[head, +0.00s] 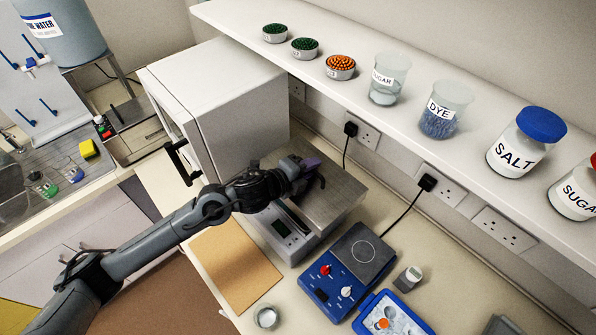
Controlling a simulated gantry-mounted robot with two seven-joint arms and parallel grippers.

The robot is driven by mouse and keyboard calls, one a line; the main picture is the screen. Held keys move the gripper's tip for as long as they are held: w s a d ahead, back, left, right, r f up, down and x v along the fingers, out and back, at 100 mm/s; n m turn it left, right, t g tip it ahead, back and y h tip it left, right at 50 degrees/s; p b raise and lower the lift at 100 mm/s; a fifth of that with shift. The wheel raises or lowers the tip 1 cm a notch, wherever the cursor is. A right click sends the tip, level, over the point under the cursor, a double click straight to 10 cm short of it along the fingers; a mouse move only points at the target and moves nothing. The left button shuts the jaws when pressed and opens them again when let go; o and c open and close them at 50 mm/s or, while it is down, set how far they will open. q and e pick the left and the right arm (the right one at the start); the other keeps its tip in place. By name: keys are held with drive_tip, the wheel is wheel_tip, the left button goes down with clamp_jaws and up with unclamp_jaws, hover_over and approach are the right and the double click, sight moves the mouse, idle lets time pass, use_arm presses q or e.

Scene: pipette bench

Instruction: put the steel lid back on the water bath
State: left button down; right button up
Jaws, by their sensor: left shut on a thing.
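The steel lid (338,201) is a flat grey plate over the top of the white water bath (279,243), whose front panel with a small display faces the bench's front. The lid hides the bath's opening. I cannot tell whether it rests fully on the rim or hangs just above it. My left gripper (312,178) is over the lid's middle, shut on the lid, apparently at its dark handle. The fingers and wrist hide most of the grip. My right gripper is not in view.
A white boxy appliance (225,95) with a dark handle stands behind and left of the bath. A blue hotplate (335,294) stands close on the right. A brown board (234,266) lies in front. A shelf (300,18) with jars and bowls runs above the bench.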

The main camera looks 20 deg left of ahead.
use_arm(q)
drive_tip(key=a+f, duration=0.1)
drive_tip(key=w+a, duration=0.1)
drive_tip(key=a, duration=0.1)
drive_tip(key=w+a+f, duration=0.1)
drive_tip(key=shift+w+a+f+p, duration=0.1)
drive_tip(key=shift+a+f+p, duration=0.05)
drive_tip(key=shift+f+p, duration=0.2)
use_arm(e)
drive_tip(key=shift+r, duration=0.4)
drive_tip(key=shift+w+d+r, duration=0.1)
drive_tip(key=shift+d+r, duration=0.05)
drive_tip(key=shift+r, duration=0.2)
use_arm(q)
wheel_tip(320, 180, down, 4)
drive_tip(key=shift+f, duration=0.3)
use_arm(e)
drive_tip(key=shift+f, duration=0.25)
use_arm(q)
drive_tip(key=c, duration=1.1)
unclamp_jaws()
drive_tip(key=shift+f, duration=0.1)
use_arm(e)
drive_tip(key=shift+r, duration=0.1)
